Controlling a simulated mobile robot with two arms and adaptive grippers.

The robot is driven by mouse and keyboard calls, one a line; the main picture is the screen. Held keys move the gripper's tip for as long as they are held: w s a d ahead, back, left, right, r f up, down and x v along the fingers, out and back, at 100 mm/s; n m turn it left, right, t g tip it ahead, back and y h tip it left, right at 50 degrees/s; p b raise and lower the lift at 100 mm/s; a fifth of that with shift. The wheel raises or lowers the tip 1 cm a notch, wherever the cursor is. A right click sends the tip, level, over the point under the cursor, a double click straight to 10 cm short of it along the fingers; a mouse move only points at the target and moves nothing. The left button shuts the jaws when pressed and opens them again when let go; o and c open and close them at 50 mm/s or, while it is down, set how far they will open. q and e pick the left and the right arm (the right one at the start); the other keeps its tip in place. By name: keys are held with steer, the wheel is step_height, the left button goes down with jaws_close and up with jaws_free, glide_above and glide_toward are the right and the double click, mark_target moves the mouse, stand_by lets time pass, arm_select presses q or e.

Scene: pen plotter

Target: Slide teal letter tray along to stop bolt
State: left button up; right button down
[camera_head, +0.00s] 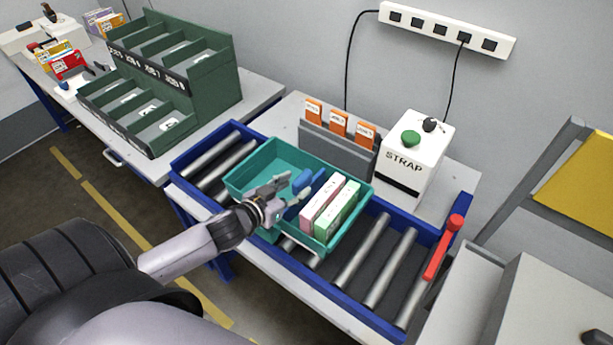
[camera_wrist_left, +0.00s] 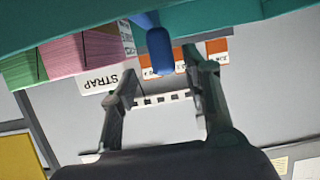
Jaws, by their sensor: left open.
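The teal letter tray (camera_head: 262,156) sits on the roller conveyor, toward its left and middle part. A pink-and-white block (camera_head: 322,203) and a green-and-white block (camera_head: 338,212) stand at its right end. A blue piece (camera_head: 308,183) shows beside them; it also shows in the left wrist view (camera_wrist_left: 158,50). The red stop bolt handle (camera_head: 445,247) is at the conveyor's right end, apart from the tray. My left gripper (camera_head: 297,188) is over the tray beside the blue piece. Its fingers are open, with the blue piece showing between them in the wrist view. My right gripper is not in view.
Bare rollers (camera_head: 377,258) lie between tray and red handle, inside the blue conveyor frame (camera_head: 276,262). Behind stand a white STRAP box (camera_head: 414,160) and a grey holder (camera_head: 335,150) with orange cards. A green sorter (camera_head: 190,70) is on the left table.

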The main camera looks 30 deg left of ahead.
mark_target(312, 176)
arm_select(q)
steer(key=shift+p+x, duration=0.4)
steer(key=shift+x, duration=2.8)
steer(key=shift+c, duration=0.5)
jaws_close()
